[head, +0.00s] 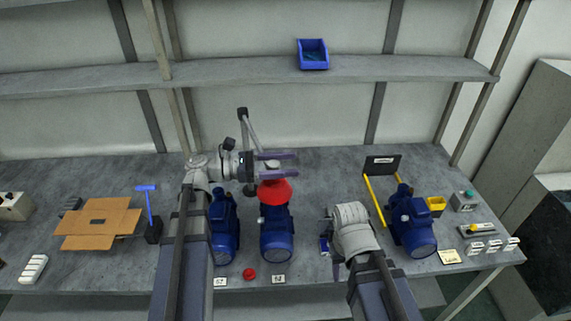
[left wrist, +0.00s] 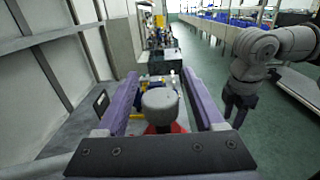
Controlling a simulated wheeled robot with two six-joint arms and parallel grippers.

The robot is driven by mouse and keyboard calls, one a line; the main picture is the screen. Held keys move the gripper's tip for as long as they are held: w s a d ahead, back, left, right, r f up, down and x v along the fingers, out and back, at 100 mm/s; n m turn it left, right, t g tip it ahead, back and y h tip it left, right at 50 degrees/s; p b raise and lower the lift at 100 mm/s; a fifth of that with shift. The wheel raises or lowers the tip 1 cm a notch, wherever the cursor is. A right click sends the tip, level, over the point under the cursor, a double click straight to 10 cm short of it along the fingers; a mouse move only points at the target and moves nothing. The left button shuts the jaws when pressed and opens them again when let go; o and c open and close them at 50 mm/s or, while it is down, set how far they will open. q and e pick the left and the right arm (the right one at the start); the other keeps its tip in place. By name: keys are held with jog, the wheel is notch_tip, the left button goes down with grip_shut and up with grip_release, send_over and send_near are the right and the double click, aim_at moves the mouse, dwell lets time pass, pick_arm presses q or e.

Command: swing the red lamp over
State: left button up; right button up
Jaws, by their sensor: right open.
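The red lamp (head: 274,192) hangs above the middle of the bench, over a blue pump (head: 277,235). Its jointed arm (head: 250,132) rises behind it. My left gripper (head: 292,164) is at the lamp's top, with its purple fingers pointing right. In the left wrist view, the lamp's round grey cap (left wrist: 160,105) sits between the two open fingers (left wrist: 160,100), with gaps showing on both sides. The red shade (left wrist: 164,129) shows below the cap. My right gripper (head: 328,242) is low over the bench, partly hidden by its own wrist; it also shows in the left wrist view (left wrist: 236,108).
More blue pumps stand at the left (head: 224,228) and right (head: 412,222). A red round part (head: 249,274) lies near the front edge. A cardboard box (head: 97,223) lies open at left. A black sign (head: 382,164) stands at right.

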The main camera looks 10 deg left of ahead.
pick_arm(q)
grip_shut()
dwell(0.3)
dwell(0.9)
